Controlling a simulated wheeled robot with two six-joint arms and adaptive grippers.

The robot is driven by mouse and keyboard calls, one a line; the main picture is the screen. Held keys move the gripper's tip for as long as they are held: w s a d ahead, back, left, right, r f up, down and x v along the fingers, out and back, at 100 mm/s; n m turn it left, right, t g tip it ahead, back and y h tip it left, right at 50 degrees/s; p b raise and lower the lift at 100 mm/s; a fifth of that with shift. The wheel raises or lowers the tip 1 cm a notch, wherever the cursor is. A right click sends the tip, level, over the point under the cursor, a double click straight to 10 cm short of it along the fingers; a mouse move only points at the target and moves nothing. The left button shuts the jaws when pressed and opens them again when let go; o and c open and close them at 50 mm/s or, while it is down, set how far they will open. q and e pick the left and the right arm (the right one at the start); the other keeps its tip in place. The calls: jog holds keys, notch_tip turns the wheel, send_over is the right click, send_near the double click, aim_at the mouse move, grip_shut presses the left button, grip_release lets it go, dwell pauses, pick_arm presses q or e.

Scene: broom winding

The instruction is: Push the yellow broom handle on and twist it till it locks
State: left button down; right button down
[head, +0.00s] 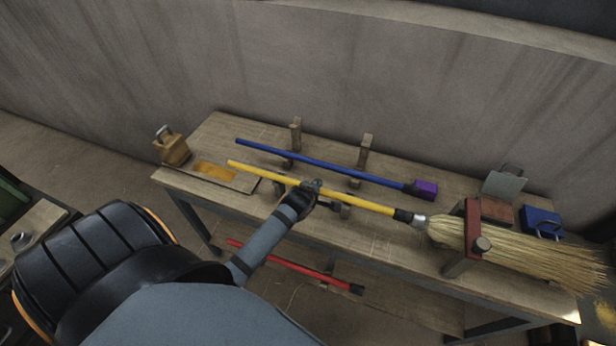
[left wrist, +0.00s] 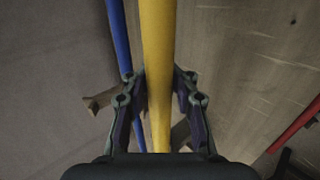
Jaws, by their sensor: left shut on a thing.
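The yellow broom handle (head: 365,203) lies lengthwise above the workbench. Its black right end meets the metal collar (head: 419,221) of the straw broom head (head: 520,247); I cannot tell how deep it sits. A reddish wooden clamp (head: 473,228) holds the broom head near the bench's right end. My left gripper (head: 312,188) is shut on the yellow handle near its middle. In the left wrist view the yellow handle (left wrist: 158,60) runs between the two fingers (left wrist: 158,105). My right gripper is not in view.
A blue handle (head: 320,166) with a purple end rests on wooden pegs behind the yellow one. A red handle (head: 290,264) lies below the front edge. A wooden block (head: 172,150) stands at left; a blue padlock-like block (head: 541,222) is at right.

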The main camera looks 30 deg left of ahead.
pick_arm(q)
jog(key=shift+s+d+f+t+b, duration=0.1)
jog(key=shift+f+t+b, duration=0.2)
jog(key=shift+b, duration=0.35)
jog(key=shift+s+a+f+t+b, duration=0.1)
jog(key=shift+t+b, duration=0.25)
jog(key=shift+b, duration=0.25)
jog(key=shift+s+d+f+t+b, duration=0.15)
jog(key=shift+t+b, duration=0.2)
jog(key=shift+b, duration=0.3)
jog(key=shift+w, duration=0.1)
jog(key=c, duration=1.4)
grip_release()
jog(key=o, duration=0.5)
jog(key=shift+d+r, duration=0.2)
jog(key=shift+r, duration=0.1)
jog(key=o, duration=0.5)
jog(key=shift+r, duration=0.15)
jog(key=shift+w+a, duration=0.15)
jog(key=shift+r+y, duration=0.1)
jog(key=shift+y, duration=0.3)
